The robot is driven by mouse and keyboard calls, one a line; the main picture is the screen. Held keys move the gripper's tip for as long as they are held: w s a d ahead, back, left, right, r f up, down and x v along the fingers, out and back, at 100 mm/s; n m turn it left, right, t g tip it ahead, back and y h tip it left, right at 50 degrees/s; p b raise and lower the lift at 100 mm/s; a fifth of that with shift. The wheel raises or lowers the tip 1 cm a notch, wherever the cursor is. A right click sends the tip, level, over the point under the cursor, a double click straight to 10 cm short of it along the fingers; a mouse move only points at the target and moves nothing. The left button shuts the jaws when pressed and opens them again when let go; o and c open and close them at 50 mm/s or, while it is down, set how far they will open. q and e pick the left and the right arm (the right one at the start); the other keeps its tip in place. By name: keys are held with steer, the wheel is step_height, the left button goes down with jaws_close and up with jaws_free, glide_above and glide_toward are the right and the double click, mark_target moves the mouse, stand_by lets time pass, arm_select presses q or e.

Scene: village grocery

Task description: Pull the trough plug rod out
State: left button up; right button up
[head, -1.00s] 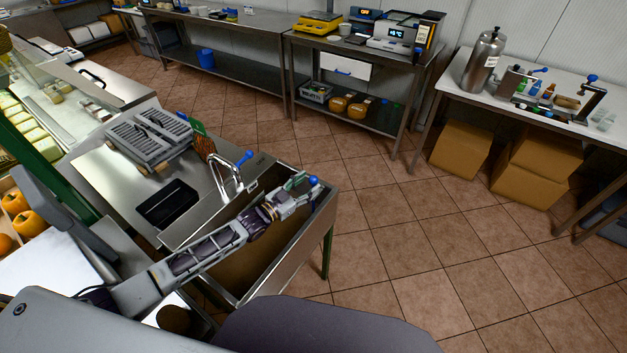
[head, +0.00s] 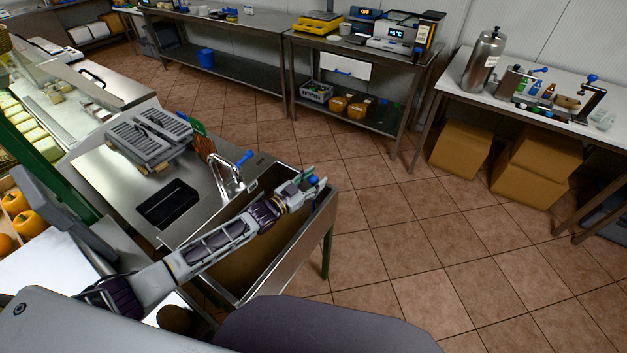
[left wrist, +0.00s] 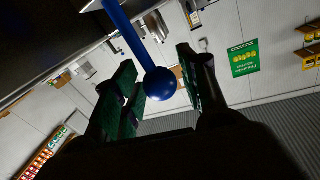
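The trough plug rod shows as a blue shaft with a round blue knob (left wrist: 160,84) in the left wrist view. In the head view its knob (head: 312,181) is at the far right end of the steel trough (head: 283,254), partly hidden by my gripper. My left gripper (head: 314,178) is at the knob. In the left wrist view its green fingers (left wrist: 158,88) are spread on either side of the knob, with gaps visible on both sides. The rod's lower end is hidden. My right gripper is not in view.
A tap with a blue lever (head: 244,158) stands at the trough's back edge. A grey slatted rack (head: 150,137) and a black tray (head: 168,204) are on the steel counter to the left. The tiled floor right of the trough is clear.

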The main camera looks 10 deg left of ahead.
arm_select(q)
jaws_close()
steer(key=shift+r, duration=0.15)
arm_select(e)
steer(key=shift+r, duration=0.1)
arm_select(q)
steer(key=shift+r+p, duration=1.35)
steer(key=shift+r, duration=0.45)
steer(key=shift+w+r, duration=0.1)
steer(key=shift+r, duration=0.05)
steer(key=shift+o, duration=0.6)
jaws_free()
steer(key=shift+o, duration=1.2)
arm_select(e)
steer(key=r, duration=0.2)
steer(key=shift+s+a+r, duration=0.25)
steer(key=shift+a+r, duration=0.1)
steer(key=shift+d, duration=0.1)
